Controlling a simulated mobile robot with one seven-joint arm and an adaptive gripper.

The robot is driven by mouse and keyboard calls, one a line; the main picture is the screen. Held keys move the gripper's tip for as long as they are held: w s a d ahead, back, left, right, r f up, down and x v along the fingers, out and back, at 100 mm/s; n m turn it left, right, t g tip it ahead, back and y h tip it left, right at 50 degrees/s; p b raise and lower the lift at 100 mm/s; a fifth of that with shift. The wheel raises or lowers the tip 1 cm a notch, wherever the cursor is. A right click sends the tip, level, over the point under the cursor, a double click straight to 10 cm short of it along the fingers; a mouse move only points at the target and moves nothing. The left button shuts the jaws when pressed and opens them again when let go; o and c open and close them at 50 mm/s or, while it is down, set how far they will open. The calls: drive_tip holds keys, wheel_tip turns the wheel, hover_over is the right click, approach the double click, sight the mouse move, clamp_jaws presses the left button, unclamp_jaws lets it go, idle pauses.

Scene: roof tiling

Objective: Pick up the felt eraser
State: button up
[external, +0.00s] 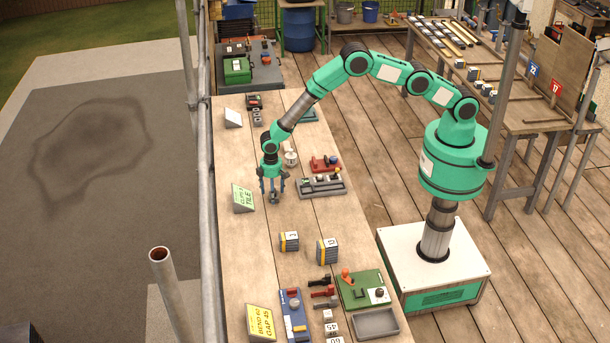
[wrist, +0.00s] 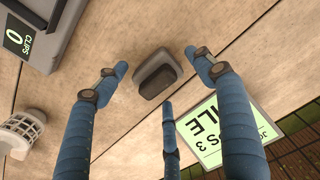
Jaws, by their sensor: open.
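The felt eraser (wrist: 158,74), a small dark block with a grey top or backing, lies on the wooden bench in the middle of the wrist view. My gripper (wrist: 155,92) is open above it, with blue fingers spread to its left, right and below in the picture. No finger visibly touches the eraser. In the external view my gripper (external: 272,191) points down over the bench, just right of the green sign. The eraser is too small and too covered by the fingers to make out clearly there.
The green sign (external: 242,198) stands close to my gripper; it also shows near the right finger in the wrist view (wrist: 240,120). A grey tray (external: 322,187) is to the right. Bench toward the numbered blocks (external: 289,241) is clear.

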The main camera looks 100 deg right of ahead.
drive_tip(key=shift+c, duration=0.2)
idle(0.3)
drive_tip(key=c, duration=1.3)
drive_tip(key=shift+r, duration=0.1)
drive_tip(key=shift+r, duration=4.9)
